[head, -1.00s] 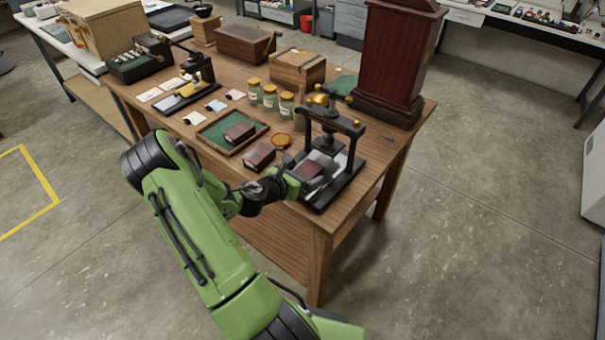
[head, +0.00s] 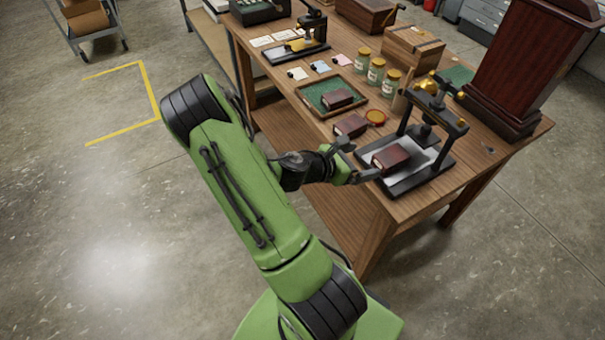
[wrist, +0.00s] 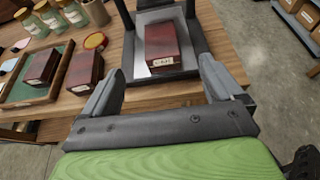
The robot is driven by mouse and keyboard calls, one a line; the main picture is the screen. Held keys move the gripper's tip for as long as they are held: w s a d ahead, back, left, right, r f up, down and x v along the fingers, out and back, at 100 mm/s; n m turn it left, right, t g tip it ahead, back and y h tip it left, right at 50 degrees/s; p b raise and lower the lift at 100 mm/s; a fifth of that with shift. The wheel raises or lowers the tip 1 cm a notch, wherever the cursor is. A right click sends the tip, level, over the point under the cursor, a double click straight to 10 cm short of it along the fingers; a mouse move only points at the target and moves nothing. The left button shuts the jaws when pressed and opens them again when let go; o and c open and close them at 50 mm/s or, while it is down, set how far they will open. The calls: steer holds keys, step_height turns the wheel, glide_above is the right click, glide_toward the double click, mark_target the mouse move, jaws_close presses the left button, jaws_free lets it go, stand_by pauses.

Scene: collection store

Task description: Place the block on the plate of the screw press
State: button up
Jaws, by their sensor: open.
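A dark red-brown block (head: 390,158) with a pale label lies on the light plate (head: 418,152) of the black screw press (head: 436,128). In the wrist view this block (wrist: 163,46) sits within the press frame, on the plate (wrist: 141,62). My gripper (head: 355,160) is open and empty at the front of the press. In the wrist view its two fingers (wrist: 155,85) are spread apart, with the block ahead of and between them, not touching it. The press screw is above the plate, toward its back.
A similar block (head: 350,125) stands on the bare table, left of the press. Another block (head: 337,98) lies in a green-lined tray (head: 313,104). A red-rimmed round dish (head: 375,117), several jars (head: 376,71) and a tall dark cabinet (head: 520,65) are near.

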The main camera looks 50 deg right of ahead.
steer(key=w+a+r+m+t+y, duration=0.4)
steer(key=w+a+m, duration=0.15)
steer(key=a, duration=0.45)
steer(key=w+a+r+m+t+y, duration=0.35)
steer(key=a+m, duration=0.25)
steer(key=a, duration=0.4)
steer(key=s+a+r+m+t+y, duration=0.1)
steer(key=s+a+r+y, duration=0.1)
steer(key=a+r, duration=0.3)
steer(key=s+a+r+m+t+y, duration=0.1)
steer(key=s+a+r+t+y, duration=0.1)
steer(key=a, duration=0.8)
step_height(320, 180, up, 3)
steer(key=shift+s+f+y, duration=0.15)
steer(key=shift+s+y, duration=0.4)
steer(key=shift+s, duration=0.2)
steer(key=shift+t, duration=0.25)
